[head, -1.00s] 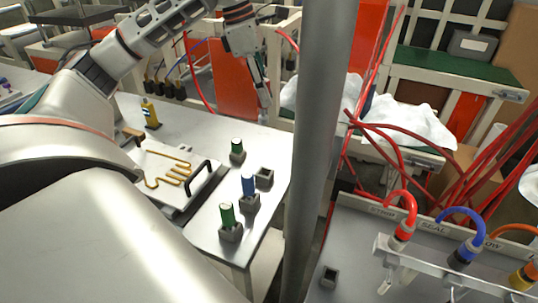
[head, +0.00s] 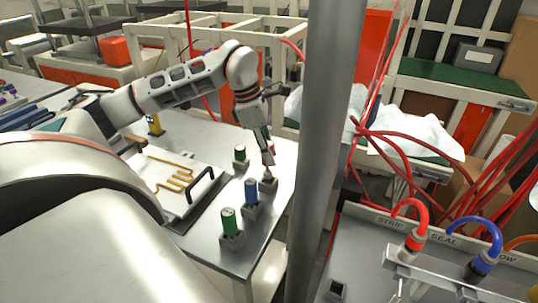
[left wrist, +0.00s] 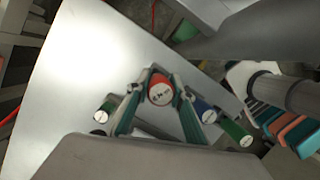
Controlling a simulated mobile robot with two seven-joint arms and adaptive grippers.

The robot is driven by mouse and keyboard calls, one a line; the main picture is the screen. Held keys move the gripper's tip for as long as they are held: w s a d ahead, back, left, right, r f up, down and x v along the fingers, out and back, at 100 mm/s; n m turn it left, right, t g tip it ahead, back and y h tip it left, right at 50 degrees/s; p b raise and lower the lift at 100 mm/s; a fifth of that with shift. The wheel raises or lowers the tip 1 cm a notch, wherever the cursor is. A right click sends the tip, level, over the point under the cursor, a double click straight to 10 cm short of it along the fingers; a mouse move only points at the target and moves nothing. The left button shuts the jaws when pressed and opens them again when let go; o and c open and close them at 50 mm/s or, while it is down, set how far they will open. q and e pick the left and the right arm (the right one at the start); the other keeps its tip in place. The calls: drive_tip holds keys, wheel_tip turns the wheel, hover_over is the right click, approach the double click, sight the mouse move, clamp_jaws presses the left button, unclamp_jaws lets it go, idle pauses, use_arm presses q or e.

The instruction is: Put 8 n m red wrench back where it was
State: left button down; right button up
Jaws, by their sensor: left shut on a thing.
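The red wrench (left wrist: 160,92) shows in the left wrist view as a red round body with a pale, marked end face. My left gripper (left wrist: 159,78) is shut on it, with a finger on either side. In the head view, my left gripper (head: 268,163) points down at a small grey holder (head: 268,187) near the table's right edge. The fingers hide most of the wrench there, and I cannot tell whether it is inside the holder or just above it. My right gripper is not in view.
A green wrench (head: 240,160), a blue wrench (head: 251,193) and another green wrench (head: 230,224) stand in holders close by. A plate with a yellow glove outline (head: 175,178) lies to the left. A thick grey post (head: 325,150) rises just right of the table.

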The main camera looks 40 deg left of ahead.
use_arm(q)
drive_tip(key=shift+f, duration=0.25)
drive_tip(key=shift+f, duration=0.55)
drive_tip(key=shift+f, duration=0.1)
drive_tip(key=c, duration=1.8)
unclamp_jaws()
drive_tip(key=shift+o, duration=0.2)
